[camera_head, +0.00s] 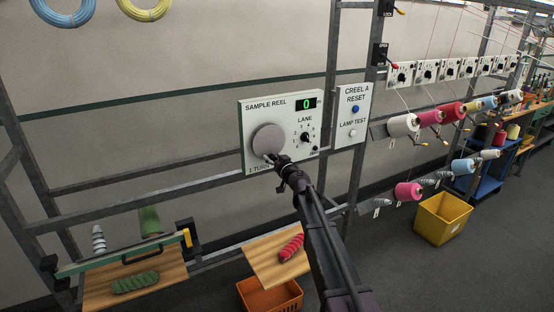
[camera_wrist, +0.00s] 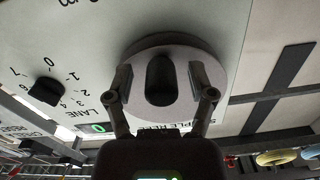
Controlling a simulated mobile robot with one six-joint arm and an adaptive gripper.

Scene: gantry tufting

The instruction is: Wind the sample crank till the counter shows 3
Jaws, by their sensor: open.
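The white sample reel panel (camera_head: 254,118) hangs on the frame, and its counter (camera_head: 306,103) shows a green 0. The round grey crank disc (camera_head: 268,139) is at the panel's lower left. In the wrist view the disc (camera_wrist: 185,48) carries a dark upright handle (camera_wrist: 160,82). My gripper (camera_head: 273,161) is at the disc's lower right edge. In the wrist view my open gripper (camera_wrist: 160,85) has one finger on each side of the handle. I cannot tell whether either finger touches it. The handle is hidden by my gripper in the head view.
A lane knob (camera_head: 305,137) is right of the disc. The creel reset panel (camera_head: 353,115) with blue and white buttons is further right. Wooden shelves with green yarn (camera_head: 136,283) and red yarn (camera_head: 291,247) are below. An orange crate (camera_head: 270,296) stands under the red yarn's shelf.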

